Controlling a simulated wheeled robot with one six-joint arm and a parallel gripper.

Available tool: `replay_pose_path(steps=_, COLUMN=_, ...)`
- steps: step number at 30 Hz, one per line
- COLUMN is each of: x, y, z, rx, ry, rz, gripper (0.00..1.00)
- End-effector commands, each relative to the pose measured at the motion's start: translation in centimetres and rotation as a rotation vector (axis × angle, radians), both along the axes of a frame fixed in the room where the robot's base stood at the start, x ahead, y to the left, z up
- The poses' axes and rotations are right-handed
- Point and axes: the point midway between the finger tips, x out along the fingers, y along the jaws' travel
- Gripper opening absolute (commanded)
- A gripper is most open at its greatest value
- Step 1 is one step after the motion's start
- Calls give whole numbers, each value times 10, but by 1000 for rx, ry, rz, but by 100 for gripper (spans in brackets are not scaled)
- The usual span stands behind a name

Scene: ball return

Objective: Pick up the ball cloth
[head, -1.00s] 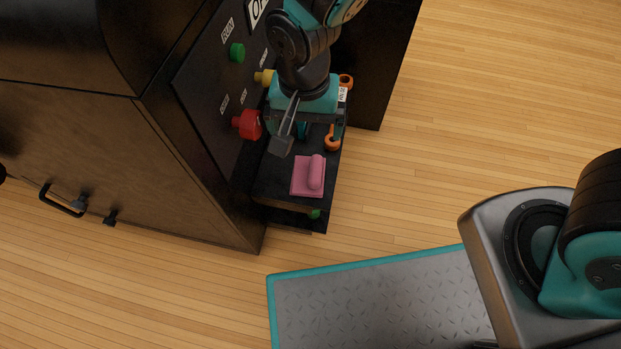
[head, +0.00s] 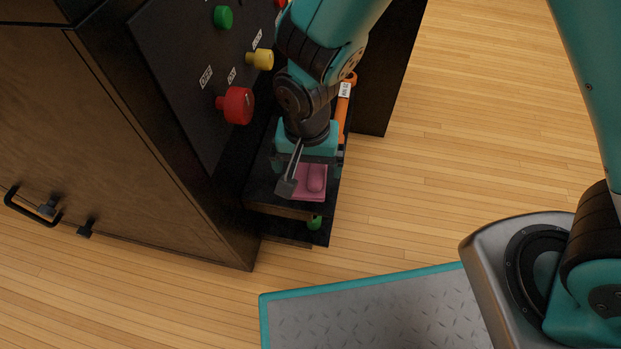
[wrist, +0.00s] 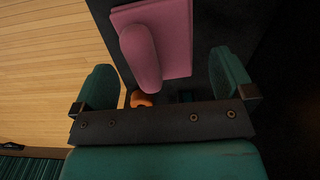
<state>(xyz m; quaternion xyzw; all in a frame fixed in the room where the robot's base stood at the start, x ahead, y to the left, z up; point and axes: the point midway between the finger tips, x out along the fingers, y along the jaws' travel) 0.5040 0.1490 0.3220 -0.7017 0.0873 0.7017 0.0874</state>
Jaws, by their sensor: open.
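The ball cloth (head: 317,183) is a pink square with a thick rounded roll on top. It lies on the dark shelf (head: 262,190) at the side of the brown cabinet. In the wrist view the cloth (wrist: 178,38) is at the top, beyond and partly between my fingers. My gripper (wrist: 166,78) is open and empty, with a finger to each side. In the head view it hangs over the shelf and covers the far edge of the cloth; one fingertip shows just left of the cloth. I cannot tell the height gap.
A dark panel beside the shelf carries a red button (head: 238,105), a yellow button (head: 261,60) and a green button (head: 223,17). An orange tool (head: 344,108) lies behind my gripper on the shelf. A green object (head: 314,222) shows under the shelf's front.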

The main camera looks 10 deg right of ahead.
Motion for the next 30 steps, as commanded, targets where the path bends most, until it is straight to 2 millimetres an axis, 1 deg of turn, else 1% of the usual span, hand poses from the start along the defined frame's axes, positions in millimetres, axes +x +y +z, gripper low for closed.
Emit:
replay_pose_path(steps=1, x=0, y=0, z=-16, rx=-1, ry=1, rz=0, gripper=100)
replay_pose_path(steps=3, x=0, y=0, z=-22, rx=-1, ry=0, rz=0, gripper=100)
replay_pose_path(steps=11, x=0, y=0, z=-21, rx=0, ry=0, rz=0, gripper=100)
replay_pose_path(steps=12, x=0, y=0, z=-20, rx=0, ry=0, rz=0, gripper=91)
replay_pose_path(steps=17, x=0, y=0, z=-20, rx=0, ry=0, rz=0, gripper=54)
replay_pose_path(steps=26, x=0, y=0, z=-19, rx=0, ry=0, rz=0, gripper=53)
replay_pose_path(steps=30, x=0, y=0, z=-9, rx=1, ry=-1, rz=0, gripper=53)
